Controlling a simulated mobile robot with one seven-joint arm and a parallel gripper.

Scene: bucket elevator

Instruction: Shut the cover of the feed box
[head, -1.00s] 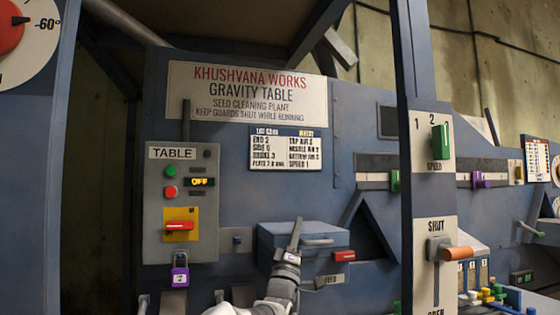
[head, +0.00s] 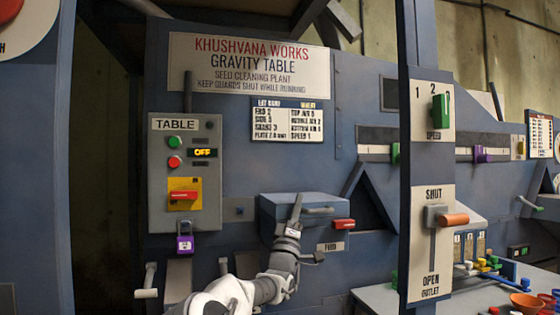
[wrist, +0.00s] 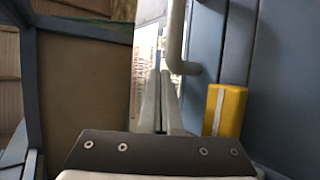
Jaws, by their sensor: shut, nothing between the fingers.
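A grey bar handle (head: 319,210) is at the cover's front. My gripper (head: 297,198) is shut and empty, in front of the box, its fingers pointing up beside the handle. In the wrist view the shut fingers (wrist: 161,78) are close to a bent grey bar (wrist: 177,40) on a blue surface; contact is unclear.
A red handle (head: 344,224) sticks out at the box's right. The TABLE control panel (head: 185,140) with a purple padlock (head: 185,243) is at left. A blue post (head: 405,120) with an orange-handled lever (head: 453,219) stands at right. A yellow block (wrist: 226,108) is right of my fingers.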

